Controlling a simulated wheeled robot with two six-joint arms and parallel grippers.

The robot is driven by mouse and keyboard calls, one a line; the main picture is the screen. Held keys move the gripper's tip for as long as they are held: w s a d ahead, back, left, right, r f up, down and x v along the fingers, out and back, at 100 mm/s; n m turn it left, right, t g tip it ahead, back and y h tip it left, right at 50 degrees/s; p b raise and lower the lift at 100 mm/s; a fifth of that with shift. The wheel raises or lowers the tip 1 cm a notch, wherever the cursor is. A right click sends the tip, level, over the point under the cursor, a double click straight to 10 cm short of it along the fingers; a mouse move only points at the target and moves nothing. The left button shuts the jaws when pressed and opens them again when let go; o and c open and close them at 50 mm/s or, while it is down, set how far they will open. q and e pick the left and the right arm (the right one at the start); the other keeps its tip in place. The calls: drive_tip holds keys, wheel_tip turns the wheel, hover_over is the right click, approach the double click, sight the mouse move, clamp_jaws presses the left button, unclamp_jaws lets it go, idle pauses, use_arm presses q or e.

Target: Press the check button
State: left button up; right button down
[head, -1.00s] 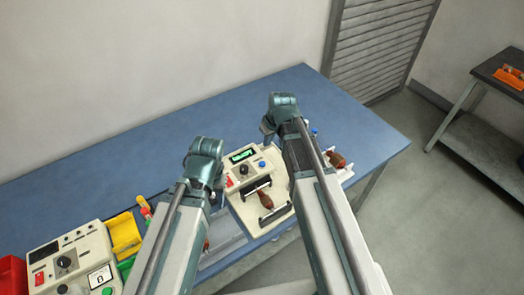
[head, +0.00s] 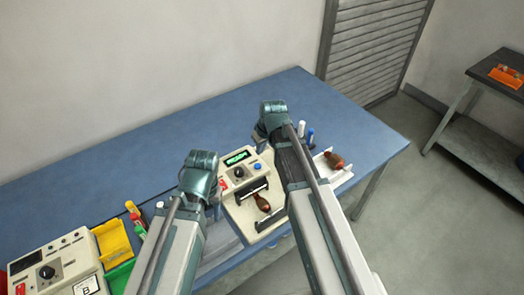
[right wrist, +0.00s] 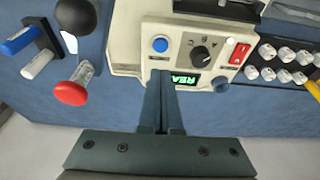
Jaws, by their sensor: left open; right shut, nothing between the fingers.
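The cream tester box (head: 229,200) stands on the blue table with a lit green display (head: 236,157), a knob, a red switch and a blue button (head: 257,167). The blue button also shows in the right wrist view (right wrist: 160,44). My right gripper (right wrist: 161,78) is shut and empty, its fingertips over the box's front edge, just short of the blue button in that picture, covering part of the display. I cannot tell its height above the box. My left gripper (head: 200,180) is left of the box in the head view; its fingertips are hidden.
A brown armature (head: 262,202) sits in front of the tester's panel. A second machine (head: 60,262) and a yellow bin (head: 112,240) are at left. The table's back is clear.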

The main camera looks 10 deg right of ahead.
sight(257, 165)
drive_tip(key=b+x, duration=0.3)
drive_tip(key=x, duration=0.1)
drive_tip(key=b+x, duration=0.2)
drive_tip(key=x, duration=0.1)
drive_tip(key=shift+s+d+b, duration=0.1)
drive_tip(key=shift+s+b, duration=0.25)
use_arm(q)
drive_tip(key=shift+f+b, duration=0.6)
drive_tip(key=shift+f, duration=3.4)
use_arm(e)
drive_tip(key=shift+f, duration=0.65)
